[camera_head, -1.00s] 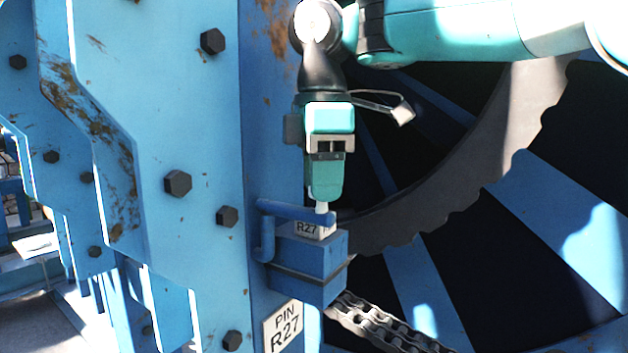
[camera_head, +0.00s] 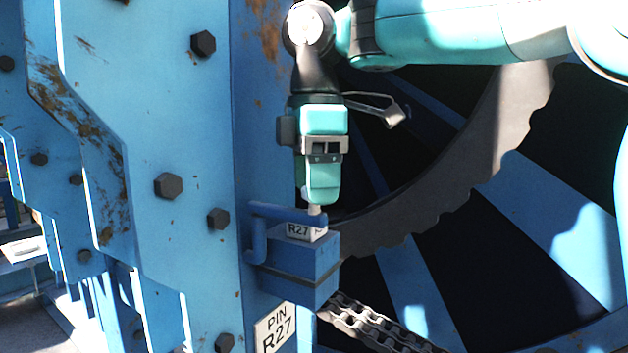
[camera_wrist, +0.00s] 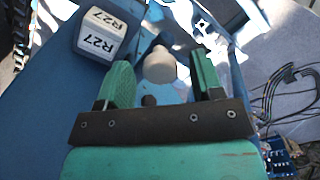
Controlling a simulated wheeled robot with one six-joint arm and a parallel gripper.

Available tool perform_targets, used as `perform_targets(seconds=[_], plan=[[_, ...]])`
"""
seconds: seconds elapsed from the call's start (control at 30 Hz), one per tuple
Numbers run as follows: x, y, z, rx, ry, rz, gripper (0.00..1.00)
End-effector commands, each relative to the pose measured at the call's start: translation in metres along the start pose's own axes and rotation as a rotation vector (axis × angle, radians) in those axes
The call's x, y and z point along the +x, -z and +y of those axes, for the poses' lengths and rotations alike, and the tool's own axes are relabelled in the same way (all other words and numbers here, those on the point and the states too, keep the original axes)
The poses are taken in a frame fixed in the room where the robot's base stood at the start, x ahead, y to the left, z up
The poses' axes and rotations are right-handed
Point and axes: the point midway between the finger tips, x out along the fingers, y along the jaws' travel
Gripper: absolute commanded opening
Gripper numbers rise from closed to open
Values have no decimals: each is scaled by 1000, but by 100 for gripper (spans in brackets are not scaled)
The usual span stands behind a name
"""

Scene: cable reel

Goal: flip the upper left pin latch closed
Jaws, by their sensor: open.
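The pin latch has a bent blue handle (camera_head: 285,213) lying across the top of a blue block (camera_head: 298,268) on the blue frame. A white R27 tag (camera_head: 299,231) sits just below the handle; a white R27 block also shows in the wrist view (camera_wrist: 102,35). My gripper (camera_head: 315,207) points down at the handle's right end. In the wrist view my gripper (camera_wrist: 161,66) has its two green fingers apart, with a pale rounded rod end (camera_wrist: 159,65) between or just beyond them. I cannot tell whether they touch it.
A PIN R27 plate (camera_head: 275,330) is on the frame below the block. A chain (camera_head: 365,325) hangs to the lower right. The large dark toothed reel rim (camera_head: 480,165) is behind my arm. Bolts stud the frame at left.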

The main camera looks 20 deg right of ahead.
Motion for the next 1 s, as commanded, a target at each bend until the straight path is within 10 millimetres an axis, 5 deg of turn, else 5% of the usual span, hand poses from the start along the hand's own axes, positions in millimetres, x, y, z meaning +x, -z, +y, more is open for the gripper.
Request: perform_targets(seconds=[0.27, 0.63, 1.0], plan=[[-19, 0, 0, 0, 0, 0, 60], [-72, 0, -1, -1, 0, 0, 60], [-75, 0, -1, 0, -1, 0, 60]])
